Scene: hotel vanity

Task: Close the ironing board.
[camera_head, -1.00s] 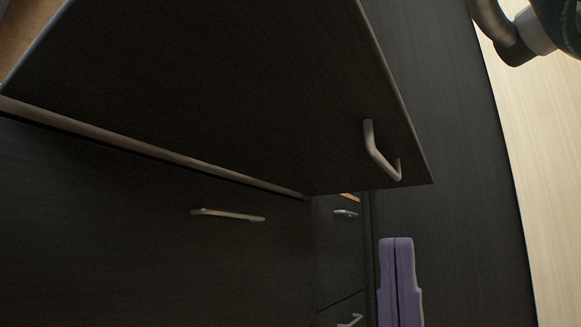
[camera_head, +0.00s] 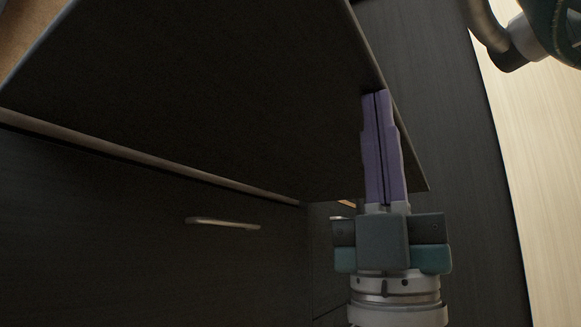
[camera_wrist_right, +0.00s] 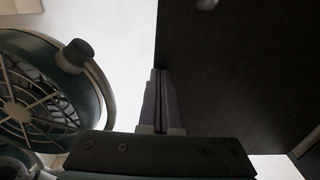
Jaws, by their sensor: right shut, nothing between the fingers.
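A large dark panel (camera_head: 200,90), apparently the ironing board's front, stands open and slanted across the upper part of the head view. It also fills the right of the wrist view (camera_wrist_right: 240,60). My right gripper (camera_head: 376,95) points up, its two purple fingers pressed together and empty. My left gripper is not in view.
A dark cabinet front (camera_head: 90,220) with a slim metal handle (camera_head: 223,222) lies below the panel. A tall dark side panel (camera_head: 450,110) stands at the right, beside a pale wood surface (camera_head: 540,170). Open space shows left of the fingers in the wrist view.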

